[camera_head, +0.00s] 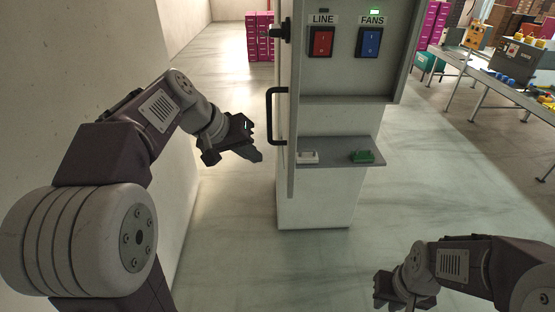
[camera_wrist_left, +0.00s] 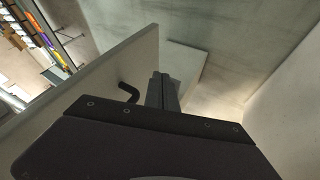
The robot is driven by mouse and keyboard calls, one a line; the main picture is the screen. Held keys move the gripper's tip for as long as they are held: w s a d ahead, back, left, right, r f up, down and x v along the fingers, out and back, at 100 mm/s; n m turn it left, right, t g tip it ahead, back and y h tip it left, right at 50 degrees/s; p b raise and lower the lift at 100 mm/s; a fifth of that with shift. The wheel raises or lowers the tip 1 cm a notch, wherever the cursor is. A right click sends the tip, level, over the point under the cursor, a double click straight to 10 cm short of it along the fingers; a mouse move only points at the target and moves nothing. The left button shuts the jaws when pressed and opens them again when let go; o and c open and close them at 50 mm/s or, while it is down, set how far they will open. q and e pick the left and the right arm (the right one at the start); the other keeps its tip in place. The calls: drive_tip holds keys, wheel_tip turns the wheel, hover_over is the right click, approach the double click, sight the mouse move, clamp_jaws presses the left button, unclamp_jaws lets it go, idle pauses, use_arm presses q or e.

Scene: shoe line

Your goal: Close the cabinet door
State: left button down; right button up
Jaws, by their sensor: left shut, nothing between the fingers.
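The grey cabinet (camera_head: 345,82) stands in the middle of the head view. Its door (camera_head: 292,150) stands open at the left side, seen nearly edge-on, with a black bar handle (camera_head: 271,117) on its left face. In the left wrist view the door (camera_wrist_left: 100,75) is a pale panel with the handle (camera_wrist_left: 129,93) on it. My left gripper (camera_head: 256,154) is shut and empty, left of the door and a little below the handle, apparently apart from it. Its fingers (camera_wrist_left: 162,92) show beside the handle in the wrist view. My right gripper (camera_head: 381,291) is low at right, its jaws unclear.
Inside the cabinet are a red LINE switch (camera_head: 321,42) and a blue FANS switch (camera_head: 369,42). A pale wall (camera_head: 80,60) bounds the left. Tables stand at far right.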

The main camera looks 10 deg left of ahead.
use_arm(q)
drive_tip(key=w+d+f+p, duration=0.2)
drive_tip(key=w+d+f, duration=0.1)
drive_tip(key=w+d, duration=0.1)
drive_tip(key=shift+d+f, duration=0.35)
drive_tip(key=shift+d, duration=0.1)
